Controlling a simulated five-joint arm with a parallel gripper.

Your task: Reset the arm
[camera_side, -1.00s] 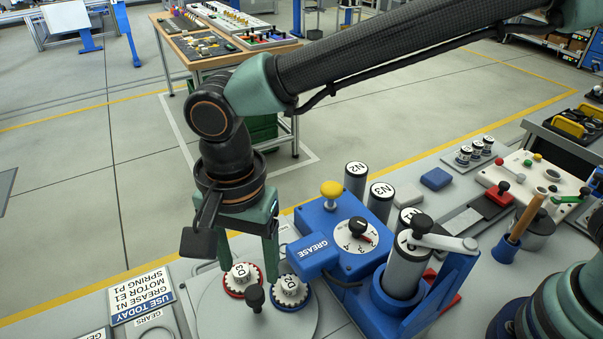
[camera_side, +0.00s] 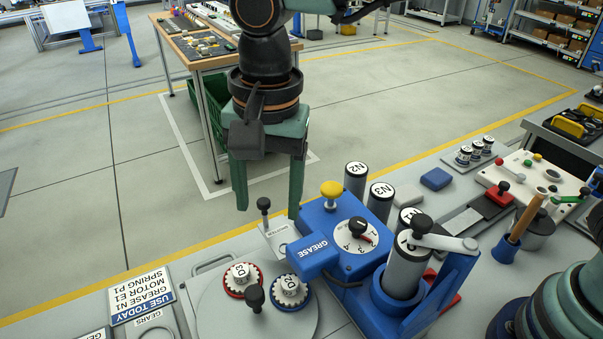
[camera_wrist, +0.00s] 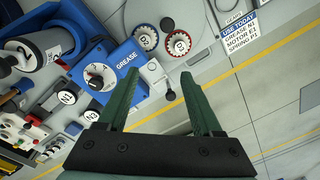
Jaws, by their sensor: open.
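My gripper (camera_side: 267,212) is open, with its two green fingers apart and pointing down. It hangs high behind the bench edge, above and behind the round plate (camera_side: 222,325). Nothing is between the fingers. In the wrist view, my gripper (camera_wrist: 158,80) also shows spread and empty. The gear in a red ring (camera_side: 243,279) and the gear in a blue ring (camera_side: 290,290) sit on the round plate, clear of the fingers. A black-knobbed lever (camera_side: 264,204) stands behind the plate, close to the fingers in the picture.
The blue grease unit (camera_side: 318,258) with its dial (camera_side: 356,237) and yellow knob (camera_side: 331,189) stands right of the plate. Labelled cylinders N2 (camera_side: 356,178) and N3 (camera_side: 380,200) stand behind it. A sign (camera_side: 142,294) lies at left.

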